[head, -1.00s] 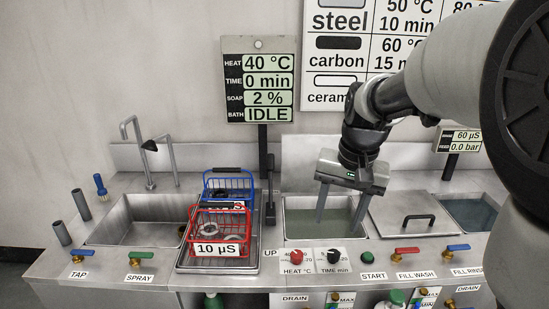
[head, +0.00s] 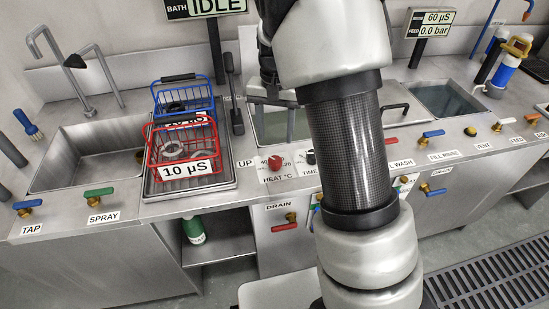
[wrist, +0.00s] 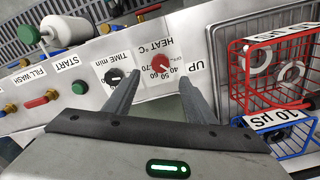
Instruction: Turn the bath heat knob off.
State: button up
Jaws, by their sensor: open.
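The red bath heat knob (head: 262,149) sits on the HEAT °C plate on the bench front, left of the black TIME knob (head: 310,157). In the wrist view the red knob (wrist: 162,63) appears between my fingertips, with scale numbers around it; its exact pointer setting is too small to read. My gripper (head: 276,118) is open and empty, over the wash bath (head: 300,128) and behind the knob in the head view. My arm hides part of the bath and panel. In the wrist view my gripper's fingers (wrist: 157,72) point towards the panel, apart from the knob.
A red basket (head: 153,160) and a blue basket (head: 211,100) stand on the tray left of the panel. An upright dark lever (head: 235,100) stands beside the bath. The display (head: 205,8) shows BATH IDLE. Drain valves (head: 291,217) are below.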

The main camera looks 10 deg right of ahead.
aim_at(275, 160)
notch_tip(275, 160, down, 10)
jog(key=shift+f+b, duration=0.15)
jog(key=shift+b, duration=0.55)
jog(key=c, duration=1)
